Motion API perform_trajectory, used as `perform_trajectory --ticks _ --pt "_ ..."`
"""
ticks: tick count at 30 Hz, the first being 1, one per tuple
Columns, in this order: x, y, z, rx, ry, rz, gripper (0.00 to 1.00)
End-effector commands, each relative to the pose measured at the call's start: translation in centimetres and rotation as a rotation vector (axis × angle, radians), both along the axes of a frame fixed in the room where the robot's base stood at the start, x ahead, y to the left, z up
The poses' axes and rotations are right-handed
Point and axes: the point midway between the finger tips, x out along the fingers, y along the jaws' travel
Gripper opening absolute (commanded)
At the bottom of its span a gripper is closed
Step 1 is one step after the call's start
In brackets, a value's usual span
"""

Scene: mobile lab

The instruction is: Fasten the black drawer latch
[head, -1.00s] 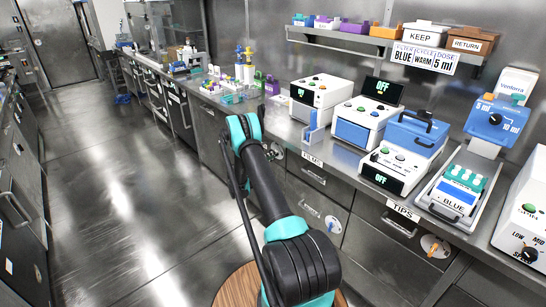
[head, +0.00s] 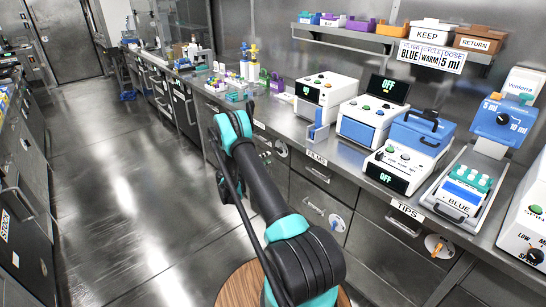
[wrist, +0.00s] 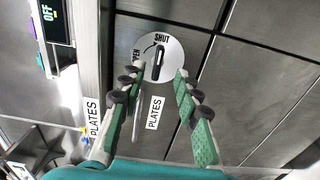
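The black latch (wrist: 157,63) is a slim handle on a round white dial (wrist: 172,53) marked OPEN at its left and SHUT at its top, with a curved arrow between. In the wrist view the handle stands nearly upright, its upper end towards SHUT. A PLATES label (wrist: 155,112) is on the metal front below it. My gripper (wrist: 160,72) is open and empty, its fingertips either side of the dial's lower part; contact cannot be told. In the head view a dial with a dark handle (head: 282,149) shows beside the PLATES drawer; my gripper is mostly hidden behind my arm.
Further right, other drawers carry a blue latch (head: 337,222) and an orange latch (head: 438,246). Bar handles (head: 315,207) stick out from the fronts. The worktop above holds several machines, such as a white box (head: 322,98). The aisle floor (head: 120,210) at left is clear.

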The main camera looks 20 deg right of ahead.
Motion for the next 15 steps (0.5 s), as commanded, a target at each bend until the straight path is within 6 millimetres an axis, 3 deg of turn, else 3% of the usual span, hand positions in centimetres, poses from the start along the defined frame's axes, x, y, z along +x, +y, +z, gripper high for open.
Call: perform_trajectory --ticks 6,15 --pt "-1.0 2.8 0.0 0.0 0.0 0.001 0.33" --pt "-1.3 3.5 0.0 0.0 0.0 -0.001 0.33"
